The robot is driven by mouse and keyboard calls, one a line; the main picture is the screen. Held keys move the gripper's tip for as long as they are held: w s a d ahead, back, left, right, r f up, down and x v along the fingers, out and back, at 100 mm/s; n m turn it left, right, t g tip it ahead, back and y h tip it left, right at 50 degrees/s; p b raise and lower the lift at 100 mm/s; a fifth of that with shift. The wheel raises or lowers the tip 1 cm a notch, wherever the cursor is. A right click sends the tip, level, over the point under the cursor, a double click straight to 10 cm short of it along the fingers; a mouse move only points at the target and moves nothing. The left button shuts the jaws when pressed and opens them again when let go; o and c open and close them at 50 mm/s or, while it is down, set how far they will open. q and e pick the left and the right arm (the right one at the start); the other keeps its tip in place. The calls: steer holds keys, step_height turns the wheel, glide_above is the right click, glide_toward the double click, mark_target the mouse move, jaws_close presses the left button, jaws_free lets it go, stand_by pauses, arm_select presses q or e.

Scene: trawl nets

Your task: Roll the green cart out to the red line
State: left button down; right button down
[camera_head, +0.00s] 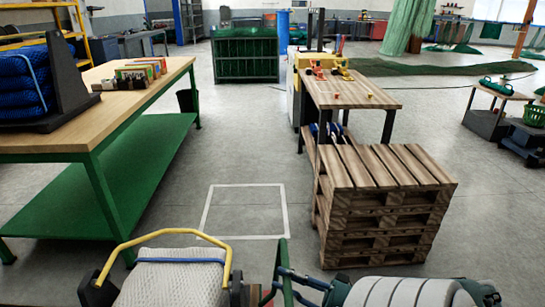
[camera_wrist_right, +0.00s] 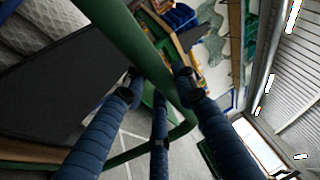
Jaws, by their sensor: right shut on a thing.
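The green cart shows in part at the bottom of the head view, where its upright green handle bar (camera_head: 281,262) rises right of a pale net bundle (camera_head: 175,280) with a blue strap. My right gripper (camera_head: 287,280) comes in from the right and is shut on this bar. In the right wrist view the blue fingers of the gripper (camera_wrist_right: 158,82) close around the green tube (camera_wrist_right: 125,40), which bends at its lower end. The cart's wheels and most of its deck are hidden. I cannot make out a red line. My left gripper is not in view.
A green workbench (camera_head: 105,130) stands at the left. A stack of pallets (camera_head: 385,205) and a wooden table (camera_head: 350,95) stand at the right. Between them the floor is clear, with a white outlined rectangle (camera_head: 203,212). A green cage (camera_head: 246,60) stands at the back.

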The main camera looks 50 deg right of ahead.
steer(key=shift+s+d, duration=0.1)
steer(key=shift+s, duration=0.1)
steer(key=shift+f, duration=0.1)
steer(key=c, duration=1.4)
jaws_free()
steer(key=shift+s+d, duration=0.15)
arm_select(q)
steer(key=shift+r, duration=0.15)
arm_select(e)
steer(key=shift+o, duration=0.2)
steer(key=shift+s, duration=0.1)
steer(key=v, duration=1.2)
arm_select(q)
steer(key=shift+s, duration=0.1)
